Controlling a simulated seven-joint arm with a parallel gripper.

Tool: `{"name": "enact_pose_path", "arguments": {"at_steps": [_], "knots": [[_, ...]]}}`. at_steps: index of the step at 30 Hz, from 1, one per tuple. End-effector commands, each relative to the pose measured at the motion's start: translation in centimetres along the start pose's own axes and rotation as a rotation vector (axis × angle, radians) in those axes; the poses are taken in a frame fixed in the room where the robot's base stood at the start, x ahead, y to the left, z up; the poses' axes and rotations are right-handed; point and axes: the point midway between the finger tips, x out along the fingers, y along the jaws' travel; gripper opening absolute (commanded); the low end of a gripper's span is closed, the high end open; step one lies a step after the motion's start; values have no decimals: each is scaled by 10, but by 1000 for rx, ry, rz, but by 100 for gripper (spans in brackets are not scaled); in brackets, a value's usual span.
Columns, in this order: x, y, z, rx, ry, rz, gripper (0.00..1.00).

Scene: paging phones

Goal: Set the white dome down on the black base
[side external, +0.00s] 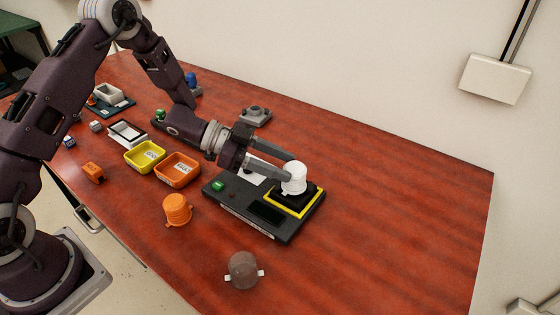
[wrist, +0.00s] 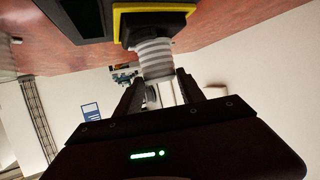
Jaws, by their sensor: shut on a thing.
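The white dome (side external: 294,177) is ribbed and sits between the fingers of my gripper (side external: 287,172), which is shut on it. It is over the black base (side external: 290,198), which lies inside a yellow square frame on a dark grey device. In the wrist view the ribbed dome (wrist: 155,60) is between the fingertips of my gripper (wrist: 160,82), and its far end meets the black base (wrist: 150,27) in the picture. I cannot tell whether the dome bears on the base or is just above it.
The dark device (side external: 245,212) has a green button (side external: 218,186). An orange ribbed dome (side external: 177,209) and a clear grey dome (side external: 243,270) stand in front. Yellow (side external: 144,148) and orange (side external: 178,183) bins are at left. The table's right side is clear.

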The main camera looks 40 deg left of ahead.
Motion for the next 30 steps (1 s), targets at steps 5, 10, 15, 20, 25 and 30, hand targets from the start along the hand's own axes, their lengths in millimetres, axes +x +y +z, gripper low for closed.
{"name": "enact_pose_path", "arguments": {"at_steps": [5,10,15,20,25,30], "knots": [[1,0,2,0,0,0,6],[1,0,2,0,0,0,6],[1,0,3,0,0,0,6],[2,0,6,0,0,0,6],[2,0,6,1,0,0,6],[2,0,6,0,0,0,61]]}}
